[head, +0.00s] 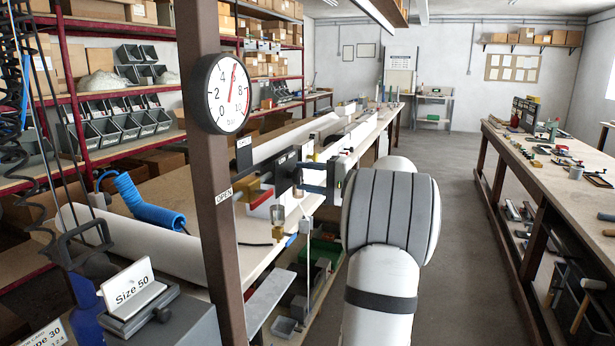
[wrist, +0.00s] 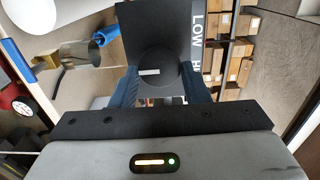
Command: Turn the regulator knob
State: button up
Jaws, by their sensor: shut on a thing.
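The regulator knob (wrist: 160,62) is a round black disc with a white pointer mark. In the wrist view the mark lies nearly level and points left.
A round gauge (head: 225,93) on a brown post (head: 212,190) has its red needle near 6. A blue coiled hose (head: 145,205) lies on the left bench. The aisle (head: 455,230) is clear.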

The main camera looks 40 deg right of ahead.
dwell(0.3)
jog(key=o, duration=0.9)
jog(key=shift+o, duration=0.2)
jog(key=b+v, duration=0.1)
jog(key=v, duration=0.6)
jog(key=shift+s+d, duration=0.2)
jog(key=shift+s, duration=0.15)
